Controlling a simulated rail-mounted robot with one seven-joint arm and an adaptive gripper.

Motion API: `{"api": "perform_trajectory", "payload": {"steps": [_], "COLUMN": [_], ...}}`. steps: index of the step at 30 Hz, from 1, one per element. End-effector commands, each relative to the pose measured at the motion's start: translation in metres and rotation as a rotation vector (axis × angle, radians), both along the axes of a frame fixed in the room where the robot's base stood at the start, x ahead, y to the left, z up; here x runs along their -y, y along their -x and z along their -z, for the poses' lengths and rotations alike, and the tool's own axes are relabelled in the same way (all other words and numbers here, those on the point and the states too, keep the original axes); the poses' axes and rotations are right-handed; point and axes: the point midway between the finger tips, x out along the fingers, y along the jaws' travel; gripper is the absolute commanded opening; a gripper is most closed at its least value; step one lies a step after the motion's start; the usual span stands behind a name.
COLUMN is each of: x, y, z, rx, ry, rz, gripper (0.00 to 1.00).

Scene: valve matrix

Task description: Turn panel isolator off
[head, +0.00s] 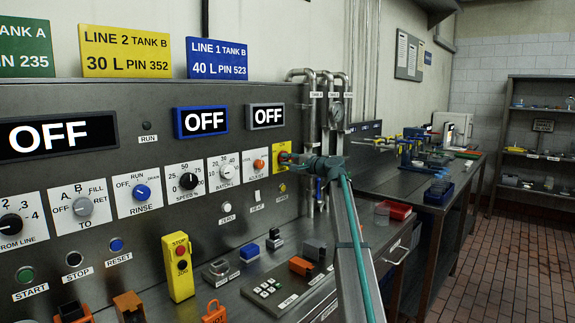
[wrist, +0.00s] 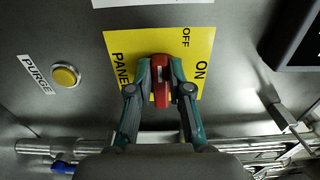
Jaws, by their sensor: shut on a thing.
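The panel isolator is a red handle (wrist: 160,92) on a yellow plate (wrist: 134,44) marked PANEL, ON and OFF in the wrist view. In the head view the yellow plate (head: 281,147) is at the right end of the knob row, partly hidden by my gripper (head: 288,158). In the wrist view my gripper (wrist: 161,73) has one finger on each side of the handle and is shut on it. The handle stands roughly upright in that picture. I cannot tell for sure which mark it points to.
A yellow PURGE button (wrist: 66,75) is beside the plate. The adjust knob (head: 259,164) is just left of the isolator in the head view. Steel pipes (head: 311,110) stand right of the panel. Three displays, including the blue-framed one (head: 201,122), read OFF.

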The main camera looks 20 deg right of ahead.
Motion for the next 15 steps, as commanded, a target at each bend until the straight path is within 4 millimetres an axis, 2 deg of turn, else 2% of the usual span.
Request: {"api": "perform_trajectory", "payload": {"steps": [14,15], "x": [0.0001,0.0001], "y": [0.0004,0.0004], "z": [0.0007,0.0008], "rx": [0.006,0.006], "ry": [0.015,0.015], "rz": [0.000,0.000], "gripper": [0.00,0.24]}}
